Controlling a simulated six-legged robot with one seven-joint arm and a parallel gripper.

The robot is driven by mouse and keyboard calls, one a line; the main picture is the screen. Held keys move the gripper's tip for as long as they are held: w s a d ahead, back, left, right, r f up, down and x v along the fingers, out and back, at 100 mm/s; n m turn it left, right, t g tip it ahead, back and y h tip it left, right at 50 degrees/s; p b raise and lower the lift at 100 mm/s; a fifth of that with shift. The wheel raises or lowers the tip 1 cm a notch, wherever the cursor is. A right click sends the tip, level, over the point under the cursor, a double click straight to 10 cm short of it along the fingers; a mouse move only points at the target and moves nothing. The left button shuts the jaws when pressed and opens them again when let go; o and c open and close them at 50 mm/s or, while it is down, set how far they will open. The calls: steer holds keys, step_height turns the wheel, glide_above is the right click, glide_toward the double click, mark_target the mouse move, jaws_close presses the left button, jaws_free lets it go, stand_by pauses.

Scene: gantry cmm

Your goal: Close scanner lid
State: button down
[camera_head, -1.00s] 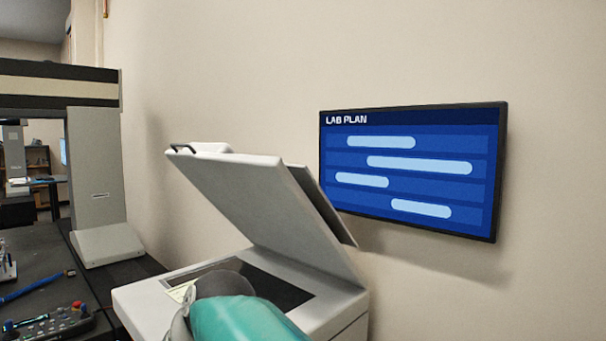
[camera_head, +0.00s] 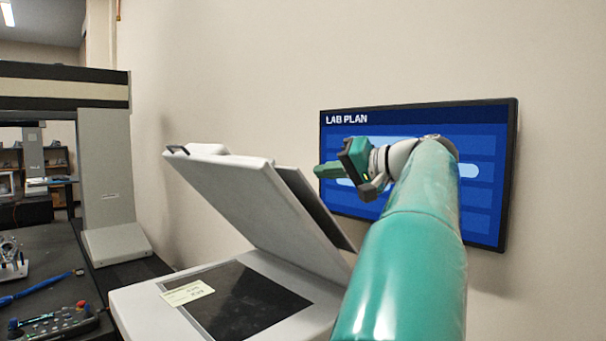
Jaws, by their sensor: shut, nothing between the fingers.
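The scanner (camera_head: 145,306) is a light grey box with a dark glass (camera_head: 262,305) on top. Its lid (camera_head: 240,195) is raised and tilted up steeply, with a small dark handle (camera_head: 177,150) at its upper left edge. A pale label (camera_head: 187,293) lies at the left of the glass. My gripper (camera_head: 328,170) is up in front of the wall screen, to the right of the lid's upper part in the picture. Its fingers are together and point left, holding nothing. I see no clear contact between it and the lid.
A wall screen reading LAB PLAN (camera_head: 412,119) hangs behind my arm. The wall above the lid is bare.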

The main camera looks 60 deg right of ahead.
steer(key=w, duration=0.3)
steer(key=w+f, duration=0.1)
steer(key=w, duration=0.5)
steer(key=shift+f, duration=0.25)
